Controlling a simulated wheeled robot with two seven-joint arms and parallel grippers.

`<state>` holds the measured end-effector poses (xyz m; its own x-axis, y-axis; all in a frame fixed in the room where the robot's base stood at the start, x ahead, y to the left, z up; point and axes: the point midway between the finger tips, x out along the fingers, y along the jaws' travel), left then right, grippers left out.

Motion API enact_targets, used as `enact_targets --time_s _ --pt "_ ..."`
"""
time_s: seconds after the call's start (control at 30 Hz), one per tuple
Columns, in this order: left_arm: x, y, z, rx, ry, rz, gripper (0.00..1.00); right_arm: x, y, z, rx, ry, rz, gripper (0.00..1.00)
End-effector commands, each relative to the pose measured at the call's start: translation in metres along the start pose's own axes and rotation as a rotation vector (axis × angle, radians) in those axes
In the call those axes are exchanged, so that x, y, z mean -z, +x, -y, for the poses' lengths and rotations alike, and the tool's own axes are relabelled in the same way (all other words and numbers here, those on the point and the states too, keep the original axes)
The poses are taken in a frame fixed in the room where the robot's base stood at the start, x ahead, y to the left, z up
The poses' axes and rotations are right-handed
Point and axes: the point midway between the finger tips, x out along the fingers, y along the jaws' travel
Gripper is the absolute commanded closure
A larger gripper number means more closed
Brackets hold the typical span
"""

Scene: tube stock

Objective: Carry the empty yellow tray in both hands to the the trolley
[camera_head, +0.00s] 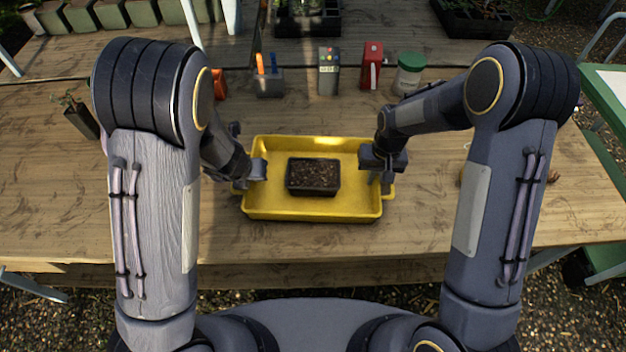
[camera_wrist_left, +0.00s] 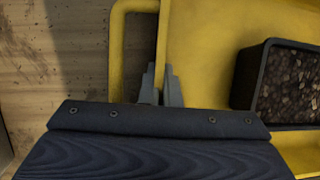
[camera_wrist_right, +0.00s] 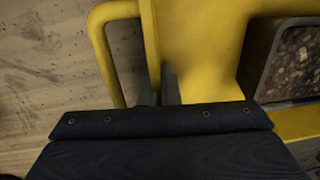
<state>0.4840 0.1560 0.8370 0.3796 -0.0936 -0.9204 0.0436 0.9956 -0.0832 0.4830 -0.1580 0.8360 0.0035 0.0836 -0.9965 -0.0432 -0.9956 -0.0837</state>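The yellow tray (camera_head: 270,208) lies on the wooden table in front of me. It is not empty: a small black box of dark soil (camera_head: 313,190) sits in it, and this box also shows in the left wrist view (camera_wrist_left: 245,85). My left gripper (camera_head: 257,170) is at the tray's left end, its fingers closed on either side of the end wall, inside the loop handle (camera_wrist_left: 117,50). My right gripper (camera_head: 380,178) is at the right end, its fingers closed on the wall beside the other handle (camera_wrist_right: 97,40). No trolley can be made out for certain.
Behind the tray stand a grey holder (camera_head: 269,85), a grey box with coloured dots (camera_head: 328,75), a red box (camera_head: 371,68) and a green-lidded jar (camera_head: 409,75). A green-framed piece with a pale top (camera_head: 612,82) is at the right edge. The table's front edge is close.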

Motion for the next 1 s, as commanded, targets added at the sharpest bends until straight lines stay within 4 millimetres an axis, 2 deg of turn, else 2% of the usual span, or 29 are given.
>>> enact_targets --time_s 0.47,0.9,1.0 --pt "-0.002 -0.004 0.000 0.000 0.000 0.001 1.00 0.000 -0.005 0.000 0.000 0.000 -0.001 1.00" --pt "-0.018 -0.044 0.004 0.000 0.000 0.001 1.00 0.000 -0.048 0.004 0.000 0.000 -0.001 1.00" --pt "-0.020 -0.048 0.004 0.000 0.000 0.000 1.00 0.000 -0.052 0.004 0.000 0.000 -0.001 1.00"
